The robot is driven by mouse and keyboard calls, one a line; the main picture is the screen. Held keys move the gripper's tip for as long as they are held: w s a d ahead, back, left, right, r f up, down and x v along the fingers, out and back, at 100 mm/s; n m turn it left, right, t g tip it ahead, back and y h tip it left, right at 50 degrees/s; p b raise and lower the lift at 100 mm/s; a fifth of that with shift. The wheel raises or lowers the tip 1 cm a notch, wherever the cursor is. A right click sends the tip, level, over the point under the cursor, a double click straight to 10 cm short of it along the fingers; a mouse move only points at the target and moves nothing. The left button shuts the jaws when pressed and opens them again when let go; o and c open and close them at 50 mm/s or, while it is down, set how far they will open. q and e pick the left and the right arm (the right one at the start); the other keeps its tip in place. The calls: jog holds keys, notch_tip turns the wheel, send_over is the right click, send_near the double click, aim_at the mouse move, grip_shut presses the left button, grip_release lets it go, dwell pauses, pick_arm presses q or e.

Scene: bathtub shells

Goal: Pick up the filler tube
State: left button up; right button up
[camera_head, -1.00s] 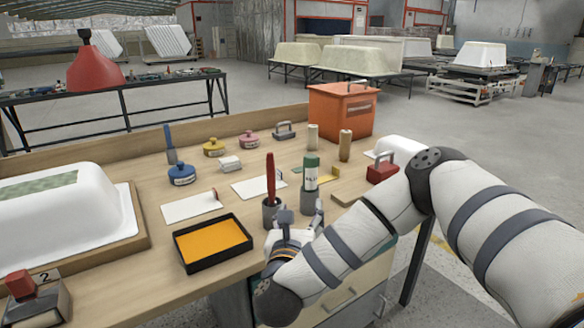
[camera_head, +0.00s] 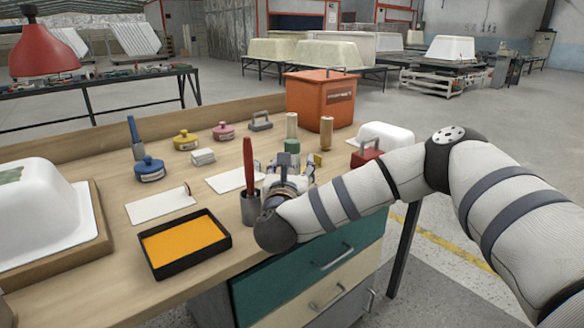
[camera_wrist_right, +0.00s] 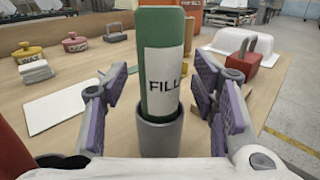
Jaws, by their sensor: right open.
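The filler tube (camera_wrist_right: 163,50) is green with a white label reading "FILL". It stands upright in a grey cup (camera_wrist_right: 160,138) in the right wrist view. In the head view its green top (camera_head: 292,146) shows behind my right gripper (camera_head: 287,178), which hides the rest. Gaps show between the pads and the tube. My left gripper is in neither view.
A red-handled tool (camera_head: 248,165) stands in another grey cup (camera_head: 250,208) just left of my gripper. A black tray of orange material (camera_head: 160,270) lies nearer. Two tan cylinders, a red block (camera_head: 366,154) and an orange box (camera_head: 318,100) stand behind and right.

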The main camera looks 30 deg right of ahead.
jog(key=shift+w+d, duration=0.3)
jog(key=shift+w, duration=0.05)
grip_shut()
